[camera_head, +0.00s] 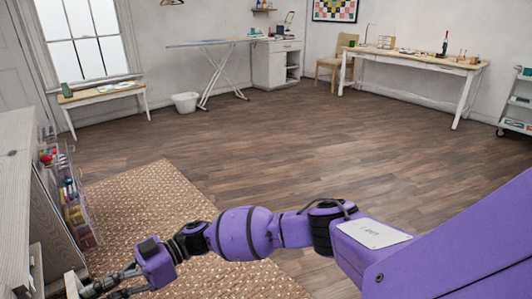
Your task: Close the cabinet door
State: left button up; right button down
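A pale grey wooden cabinet (14,190) fills the left edge of the camera_head view, cut off by the frame. A grey upright panel (58,215) stands beyond it, with clear racks of colourful spools (74,200) on its right side. I cannot tell for sure whether this panel is the door. My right arm reaches in from the right, and its gripper (106,290) is at the bottom left, close to pale board edges (73,284). Its dark fingers look spread, with nothing seen between them; contact with the boards is unclear. My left gripper is out of view.
A beige patterned rug (160,200) lies right of the racks. The wooden floor (290,150) beyond is clear. A bench (100,94), white bin (185,102), ironing board (212,42), worktable (420,60), chair (335,66) and cart (518,105) stand along the far sides.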

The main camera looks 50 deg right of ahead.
jog(key=shift+s+a+r, duration=0.1)
jog(key=shift+a, duration=0.2)
